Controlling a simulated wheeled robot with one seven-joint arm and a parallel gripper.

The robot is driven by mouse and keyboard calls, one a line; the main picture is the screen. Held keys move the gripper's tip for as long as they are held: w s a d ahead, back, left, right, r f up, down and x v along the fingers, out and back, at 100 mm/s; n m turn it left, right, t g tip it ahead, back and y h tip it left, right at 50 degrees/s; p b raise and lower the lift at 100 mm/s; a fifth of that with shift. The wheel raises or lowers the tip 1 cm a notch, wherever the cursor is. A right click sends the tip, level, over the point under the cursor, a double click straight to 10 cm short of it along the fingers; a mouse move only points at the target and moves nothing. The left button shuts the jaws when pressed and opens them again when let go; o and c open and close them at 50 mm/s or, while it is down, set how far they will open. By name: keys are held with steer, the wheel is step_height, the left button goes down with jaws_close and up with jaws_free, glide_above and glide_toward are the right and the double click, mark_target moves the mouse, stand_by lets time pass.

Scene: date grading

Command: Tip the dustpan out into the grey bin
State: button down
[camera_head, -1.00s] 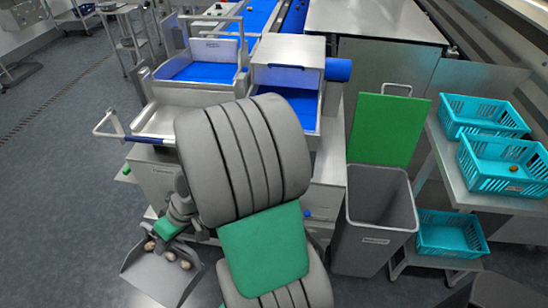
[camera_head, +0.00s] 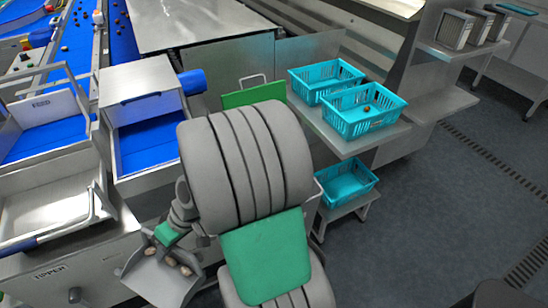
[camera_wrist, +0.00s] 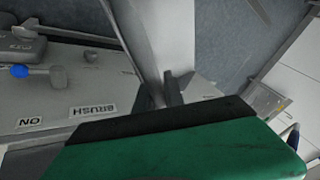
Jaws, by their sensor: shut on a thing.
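My gripper (camera_head: 160,238) is shut on the dustpan (camera_head: 152,281), low at the left of my arm in the head view. The pan is grey metal and holds several brown lumps (camera_head: 180,266) that look like dates. It looks roughly level, near the steel cabinet front. The wrist view shows the dark fingertips (camera_wrist: 160,92) close together beyond a green casing; the pan's contents are not clear there.
Teal crates (camera_head: 362,122) stand on a steel shelf (camera_head: 345,143) at the right, with another crate (camera_head: 347,184) lower down. The tipper cabinet (camera_head: 70,275) is at the left. The wrist view shows a brush label (camera_wrist: 93,110).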

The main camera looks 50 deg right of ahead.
step_height(320, 180, up, 9)
steer(key=p, duration=0.8)
steer(key=shift+f, duration=0.2)
steer(key=s+d+r+m+h, duration=0.3)
steer(key=s+d+m, duration=0.3)
steer(key=d, duration=1.3)
steer(key=s+d+r+m+t+h, duration=0.1)
steer(key=s+d+r+m+h, duration=0.2)
steer(key=s+d+m, duration=0.4)
steer(key=s+d+r+m+t+h, duration=0.1)
steer(key=s+d+r+m+h, duration=0.2)
steer(key=s+d, duration=1.1)
steer(key=d+m, duration=0.3)
steer(key=d, duration=1.5)
steer(key=shift+d+m+h, duration=0.2)
steer(key=shift+m+h, duration=0.1)
